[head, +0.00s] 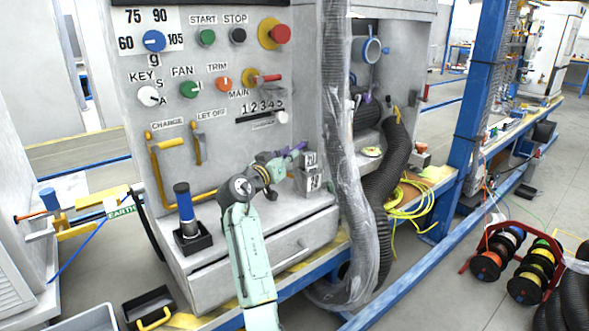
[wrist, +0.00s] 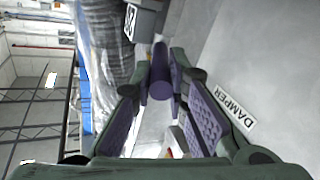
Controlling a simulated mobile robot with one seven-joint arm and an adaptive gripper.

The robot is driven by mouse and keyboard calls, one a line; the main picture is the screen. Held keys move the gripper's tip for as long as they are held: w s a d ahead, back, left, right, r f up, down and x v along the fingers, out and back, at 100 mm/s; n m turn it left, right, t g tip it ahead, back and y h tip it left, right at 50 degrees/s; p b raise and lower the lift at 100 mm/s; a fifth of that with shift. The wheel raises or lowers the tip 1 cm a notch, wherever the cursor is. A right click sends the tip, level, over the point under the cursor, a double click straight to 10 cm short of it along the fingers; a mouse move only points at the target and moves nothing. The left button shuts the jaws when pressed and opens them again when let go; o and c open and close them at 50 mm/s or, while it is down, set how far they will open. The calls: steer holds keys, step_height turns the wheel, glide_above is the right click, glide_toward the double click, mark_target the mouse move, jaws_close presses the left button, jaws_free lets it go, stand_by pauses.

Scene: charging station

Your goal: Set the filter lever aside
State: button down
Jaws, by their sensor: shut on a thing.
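My gripper (head: 290,152) is in front of the grey cabinet's panel, left of the ribbed hoses. In the wrist view my gripper (wrist: 160,88) is shut on a purple rod (wrist: 161,72), which appears to be the filter lever. The rod's rounded end faces the wrist camera and it sits between the fingertips. In the head view a small purple piece (head: 299,147) shows at the fingertips; the rest is hidden or too small to tell. I cannot tell whether the rod touches the panel.
Grey numbered blocks (head: 310,172) stand on the cabinet ledge just beyond my gripper. A clear-wrapped hose (head: 343,150) hangs to the right. A black tray (head: 150,308) lies lower left. A DAMPER label (wrist: 235,107) is beside the fingers.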

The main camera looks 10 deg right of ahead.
steer(key=shift+w+a+r+m+g+h+b, duration=0.1)
steer(key=shift+w+a+m+g+h+b, duration=0.35)
steer(key=shift+g+h+b, duration=0.2)
steer(key=c, duration=1.5)
jaws_free()
steer(key=shift+r, duration=0.1)
steer(key=shift+c, duration=0.2)
